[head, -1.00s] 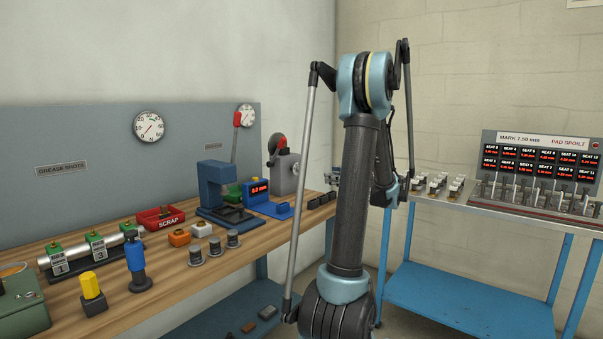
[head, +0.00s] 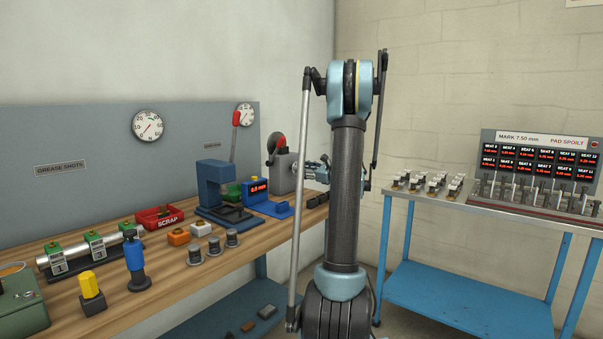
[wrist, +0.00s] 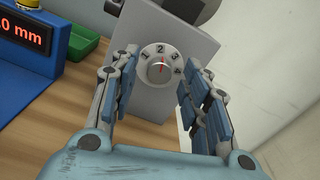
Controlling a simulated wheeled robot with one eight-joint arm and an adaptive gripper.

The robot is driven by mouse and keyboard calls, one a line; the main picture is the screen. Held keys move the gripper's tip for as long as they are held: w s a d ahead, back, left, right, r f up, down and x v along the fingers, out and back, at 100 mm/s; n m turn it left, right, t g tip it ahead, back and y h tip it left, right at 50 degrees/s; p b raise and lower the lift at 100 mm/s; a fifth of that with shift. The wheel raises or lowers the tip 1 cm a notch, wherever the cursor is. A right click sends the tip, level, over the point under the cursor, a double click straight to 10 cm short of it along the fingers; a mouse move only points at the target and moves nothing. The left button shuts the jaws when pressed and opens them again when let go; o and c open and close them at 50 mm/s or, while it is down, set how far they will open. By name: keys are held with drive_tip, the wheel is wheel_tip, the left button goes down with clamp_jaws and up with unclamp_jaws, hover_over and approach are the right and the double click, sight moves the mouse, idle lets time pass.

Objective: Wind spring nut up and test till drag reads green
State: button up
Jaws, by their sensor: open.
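My gripper (wrist: 160,78) is open. In the wrist view its fingers stand either side of a round numbered dial (wrist: 158,68) on a grey box (wrist: 180,40), and the dial's red pointer is up near the 2. I cannot tell whether they touch it. In the head view the gripper (head: 318,172) is beside the same grey box (head: 287,170) at the bench's far end. Two round white gauges, a near one (head: 147,126) and a far one (head: 246,115), hang on the back panel. I cannot pick out a spring nut or a green drag reading.
A blue unit (head: 270,205) with a red display stands left of the box; the display also shows in the wrist view (wrist: 22,32). A blue press (head: 215,185) and red scrap bin (head: 160,217) are further left. A rack of displays (head: 535,155) stands on the right table.

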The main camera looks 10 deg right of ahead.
drive_tip(key=shift+w+a, duration=0.3)
drive_tip(key=shift+w, duration=0.05)
clamp_jaws()
drive_tip(key=shift+n, duration=1)
unclamp_jaws()
